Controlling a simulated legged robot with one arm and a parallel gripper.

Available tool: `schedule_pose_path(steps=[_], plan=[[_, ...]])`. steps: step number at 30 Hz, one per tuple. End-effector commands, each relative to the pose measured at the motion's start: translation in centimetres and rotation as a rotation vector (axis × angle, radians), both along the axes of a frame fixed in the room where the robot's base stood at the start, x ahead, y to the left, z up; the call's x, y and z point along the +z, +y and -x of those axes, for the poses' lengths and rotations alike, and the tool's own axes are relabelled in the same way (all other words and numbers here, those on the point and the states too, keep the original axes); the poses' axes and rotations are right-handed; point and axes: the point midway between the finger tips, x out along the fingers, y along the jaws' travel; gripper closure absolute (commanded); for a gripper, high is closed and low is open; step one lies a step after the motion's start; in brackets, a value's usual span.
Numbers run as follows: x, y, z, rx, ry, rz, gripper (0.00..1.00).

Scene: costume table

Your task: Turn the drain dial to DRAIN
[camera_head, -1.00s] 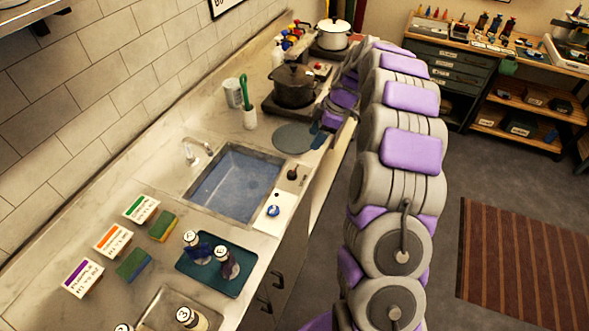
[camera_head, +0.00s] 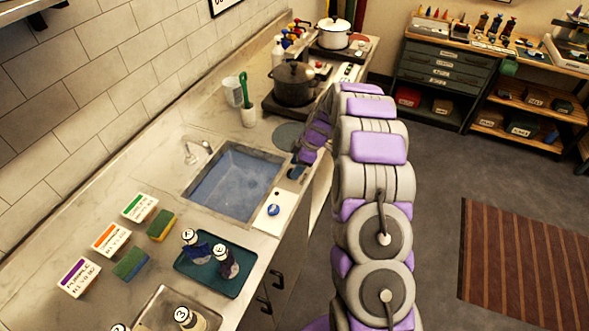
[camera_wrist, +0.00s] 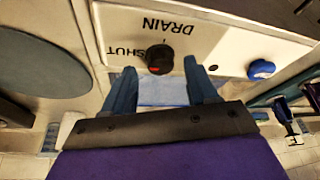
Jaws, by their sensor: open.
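The drain dial (camera_wrist: 159,58) is a round black knob on a white plate (camera_wrist: 205,34) in the wrist view. A red mark shows on its lower edge in the picture. The words DRAIN and SHUT appear upside down, DRAIN above the dial and SHUT at its left. My gripper (camera_wrist: 158,70) is open, with one blue-grey finger at each side of the dial. I cannot tell whether either finger touches it. In the head view my gripper (camera_head: 297,172) is at the right rim of the sink, and the dial is hidden behind it.
A blue knob (camera_wrist: 261,69) sits on the same plate; it also shows in the head view (camera_head: 273,210). The water-filled sink (camera_head: 235,184) lies at its left.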

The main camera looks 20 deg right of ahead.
Motion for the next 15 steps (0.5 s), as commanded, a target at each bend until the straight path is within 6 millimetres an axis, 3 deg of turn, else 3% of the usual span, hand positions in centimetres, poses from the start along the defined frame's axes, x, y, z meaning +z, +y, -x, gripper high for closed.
schedule_pose_path(steps=[6,15], plan=[[-1.34,0.60,-0.15,0.000,0.000,-0.001,0.42],[-1.44,0.63,-0.20,0.000,-0.001,-0.001,0.43]])
